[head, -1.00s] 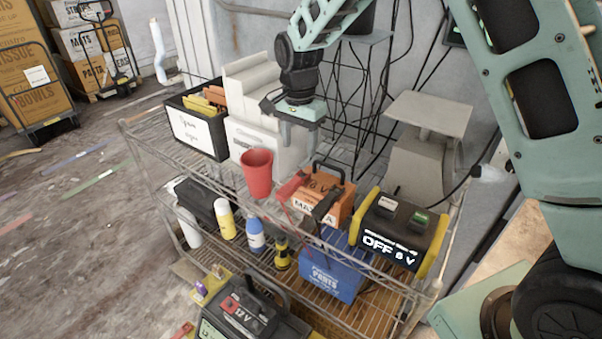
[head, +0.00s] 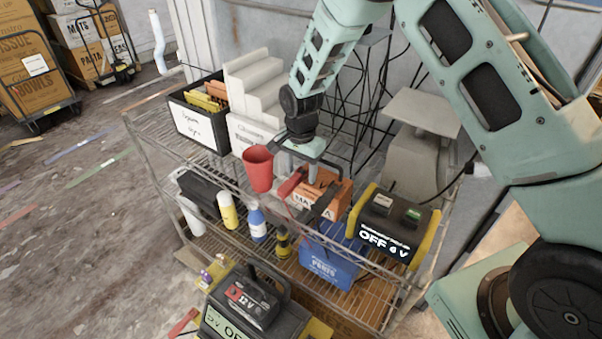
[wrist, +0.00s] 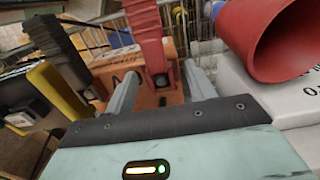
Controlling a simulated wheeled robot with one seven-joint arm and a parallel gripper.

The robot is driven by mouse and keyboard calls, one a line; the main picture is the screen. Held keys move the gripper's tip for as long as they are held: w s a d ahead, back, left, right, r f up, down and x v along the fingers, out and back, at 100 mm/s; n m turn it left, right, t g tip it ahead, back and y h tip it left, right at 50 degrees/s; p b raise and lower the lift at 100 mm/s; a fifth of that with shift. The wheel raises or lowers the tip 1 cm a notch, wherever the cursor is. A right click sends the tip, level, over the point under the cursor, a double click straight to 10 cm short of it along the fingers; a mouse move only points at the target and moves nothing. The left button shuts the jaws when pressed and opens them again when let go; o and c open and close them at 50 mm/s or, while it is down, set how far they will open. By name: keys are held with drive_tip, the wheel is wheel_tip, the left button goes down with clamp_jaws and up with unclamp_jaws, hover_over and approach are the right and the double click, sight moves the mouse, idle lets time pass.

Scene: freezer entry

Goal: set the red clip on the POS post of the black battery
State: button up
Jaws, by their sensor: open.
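The red clip (head: 289,183) is on the orange battery (head: 337,196) on the upper shelf. My gripper (head: 303,176) is low over that battery, beside the clip. In the wrist view the clip (wrist: 148,32) shows between the two spread fingers of my gripper (wrist: 161,78); the jaws are open and I cannot tell whether they touch it. The orange battery also shows in the wrist view (wrist: 180,62). A black battery (head: 252,302) with a "12 V" label and a handle is low at the front; I cannot make out its POS post.
A red cup (head: 258,169) stands close left of my gripper. A black clip (head: 322,206) is on the orange battery. The black-and-yellow charger (head: 388,230), reading "OFF 6 V", is at the right. A blue box (head: 328,262) and several bottles fill the lower shelf.

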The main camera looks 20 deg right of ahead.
drive_tip(key=c, duration=1.1)
drive_tip(key=shift+c, duration=0.2)
wheel_tip(320, 180, up, 9)
drive_tip(key=b, duration=0.4)
wheel_tip(320, 180, up, 5)
drive_tip(key=p, duration=0.3)
hover_over(301, 173)
drive_tip(key=shift+w+d, duration=0.15)
drive_tip(key=shift+w, duration=0.25)
drive_tip(key=shift+s, duration=0.1)
